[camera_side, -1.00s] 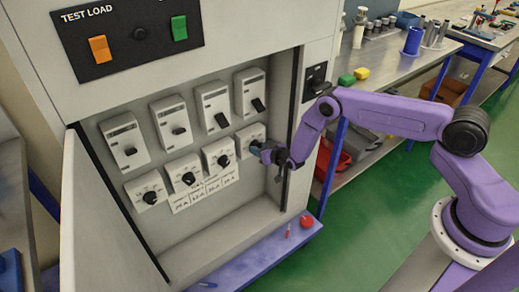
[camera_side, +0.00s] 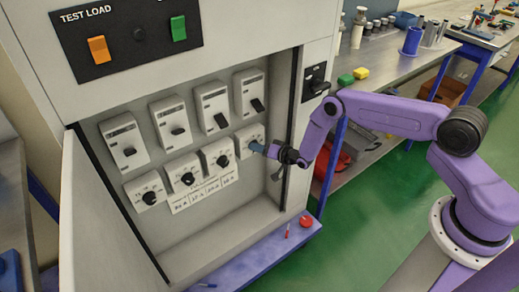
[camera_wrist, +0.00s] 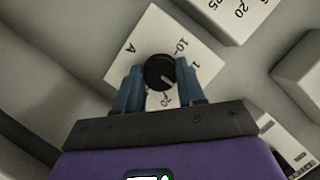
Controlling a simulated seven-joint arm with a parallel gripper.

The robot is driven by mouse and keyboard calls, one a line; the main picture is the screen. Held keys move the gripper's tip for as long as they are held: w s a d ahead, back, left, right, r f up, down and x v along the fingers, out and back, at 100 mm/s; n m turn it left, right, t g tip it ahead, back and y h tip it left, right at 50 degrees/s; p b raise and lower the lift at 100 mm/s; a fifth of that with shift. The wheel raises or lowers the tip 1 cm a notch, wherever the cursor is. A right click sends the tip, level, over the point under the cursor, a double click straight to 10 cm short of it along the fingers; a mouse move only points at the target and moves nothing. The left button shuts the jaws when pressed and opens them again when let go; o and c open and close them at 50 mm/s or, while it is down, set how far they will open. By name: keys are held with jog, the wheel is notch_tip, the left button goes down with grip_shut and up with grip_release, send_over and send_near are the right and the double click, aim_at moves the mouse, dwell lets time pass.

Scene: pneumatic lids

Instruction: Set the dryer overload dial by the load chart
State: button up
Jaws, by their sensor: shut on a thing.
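The overload dials sit in a row in the open cabinet. The rightmost dial's black knob (camera_wrist: 159,71) is between my gripper's (camera_wrist: 160,88) blue fingers, which are shut on it. Its white square face (camera_wrist: 143,45) shows an "A" and partly hidden numbers; the exact setting is unclear. In the side view my gripper (camera_side: 258,148) reaches this rightmost dial unit (camera_side: 247,135) from the right. Other dials (camera_side: 149,198), (camera_side: 187,178) and (camera_side: 222,160) stand to its left. A strip of white labels (camera_side: 204,192) below them carries values in A, too small to read surely; which is the dryer's is unclear.
Several breaker units with black levers (camera_side: 213,107) stand above the dials. The cabinet door (camera_side: 95,220) hangs open at left. An ON switch (camera_side: 316,80) is on the right frame. A red object (camera_side: 306,221) lies on the blue ledge. The cabinet's lower shelf is clear.

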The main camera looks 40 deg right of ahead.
dwell(0.3)
jog(key=o, duration=1)
jog(key=shift+o, duration=0.2)
jog(key=shift+s, duration=0.1)
jog(key=v, duration=1.7)
jog(key=shift+s+d, duration=0.1)
jog(key=shift+d, duration=0.05)
